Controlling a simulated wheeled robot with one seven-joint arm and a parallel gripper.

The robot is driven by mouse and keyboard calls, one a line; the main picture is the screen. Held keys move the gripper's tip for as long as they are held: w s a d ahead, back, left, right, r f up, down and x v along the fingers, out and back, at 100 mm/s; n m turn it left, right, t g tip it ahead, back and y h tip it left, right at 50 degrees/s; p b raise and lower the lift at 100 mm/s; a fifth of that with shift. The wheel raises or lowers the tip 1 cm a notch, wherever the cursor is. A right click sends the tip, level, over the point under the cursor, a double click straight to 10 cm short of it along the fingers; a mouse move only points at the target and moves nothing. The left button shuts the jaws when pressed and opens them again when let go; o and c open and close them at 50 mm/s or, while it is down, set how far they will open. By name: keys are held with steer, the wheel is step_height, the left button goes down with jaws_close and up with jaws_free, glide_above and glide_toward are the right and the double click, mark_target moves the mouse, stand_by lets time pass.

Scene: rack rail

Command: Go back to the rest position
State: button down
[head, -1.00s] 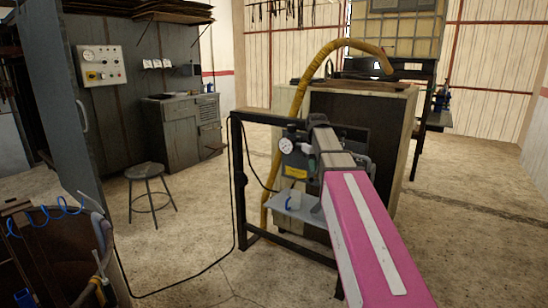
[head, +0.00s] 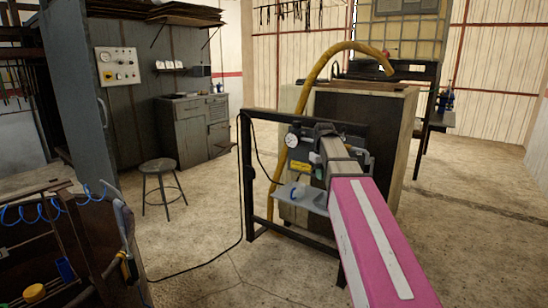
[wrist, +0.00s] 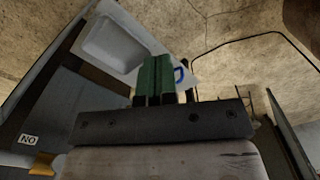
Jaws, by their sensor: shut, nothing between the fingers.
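My gripper (wrist: 157,62) shows in the wrist view as two green fingers, side by side and shut, with nothing seen held. It sits over the edge of a pale shelf. The frame carries a round gauge (head: 291,140), a yellow label and a pale shelf (head: 310,201). A small object with blue on it (head: 293,192) is on the shelf. A blue curve (wrist: 180,75) shows just beside the fingers in the wrist view.
A large cabinet (head: 385,130) with a yellow hose (head: 305,95) stands behind the frame. A stool (head: 160,180) stands left of it. A cart with a coiled blue hose (head: 40,212) is at near left. A cable crosses the floor. Floor at right is open.

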steer(key=s+f+m, duration=0.2)
steer(key=s+f, duration=0.8)
steer(key=f, duration=0.5)
steer(key=s+f+m, duration=0.2)
steer(key=s+f, duration=0.8)
steer(key=f, duration=0.4)
steer(key=shift+s+f, duration=0.25)
steer(key=shift+f, duration=0.15)
steer(key=shift+w, duration=0.1)
